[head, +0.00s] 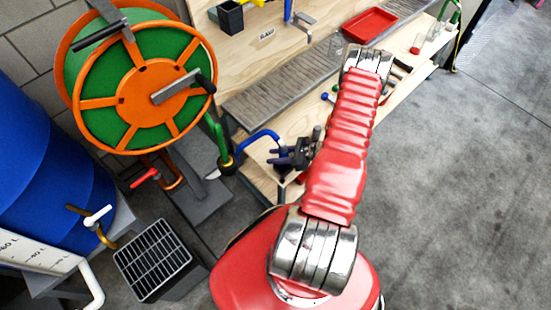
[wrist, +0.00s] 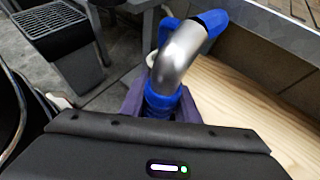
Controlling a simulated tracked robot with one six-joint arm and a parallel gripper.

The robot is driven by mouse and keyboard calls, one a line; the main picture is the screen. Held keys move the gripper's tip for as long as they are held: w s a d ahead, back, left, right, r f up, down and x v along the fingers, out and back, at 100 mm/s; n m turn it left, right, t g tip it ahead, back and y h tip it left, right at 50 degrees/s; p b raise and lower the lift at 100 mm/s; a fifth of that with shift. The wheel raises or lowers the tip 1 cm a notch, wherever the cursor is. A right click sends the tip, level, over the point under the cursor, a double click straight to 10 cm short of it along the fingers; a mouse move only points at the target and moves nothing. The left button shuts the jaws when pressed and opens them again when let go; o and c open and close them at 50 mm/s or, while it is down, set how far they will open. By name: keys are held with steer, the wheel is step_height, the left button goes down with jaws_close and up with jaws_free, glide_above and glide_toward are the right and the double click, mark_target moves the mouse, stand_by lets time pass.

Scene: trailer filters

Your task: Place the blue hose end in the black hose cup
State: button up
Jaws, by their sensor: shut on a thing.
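The blue hose (head: 262,135) arches from near the bench's left end to my gripper (head: 292,156). In the wrist view, my gripper (wrist: 160,105) has its purple fingers shut around the blue hose end (wrist: 163,101), just below a silver elbow (wrist: 181,56). Blue hose continues beyond the elbow. The hose end's tip is hidden by my gripper. A black, square, open-topped cup (head: 230,17) is fixed to the wooden back panel, well above and left of my gripper. I cannot tell for certain that it is the hose cup. It does not show in the wrist view.
A green and orange hose reel (head: 128,95) stands left of the bench. Its green hose (head: 215,133) ends at a dark round fitting near the blue hose. A red tray (head: 369,25) lies farther along the bench. A floor grate (head: 153,259) is below. The right floor is clear.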

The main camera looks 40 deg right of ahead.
steer(key=shift+f, duration=1.05)
steer(key=o, duration=1.1)
steer(key=shift+s+d+r, duration=0.25)
steer(key=shift+s+d, duration=0.05)
steer(key=shift+s, duration=0.05)
steer(key=v, duration=1.1)
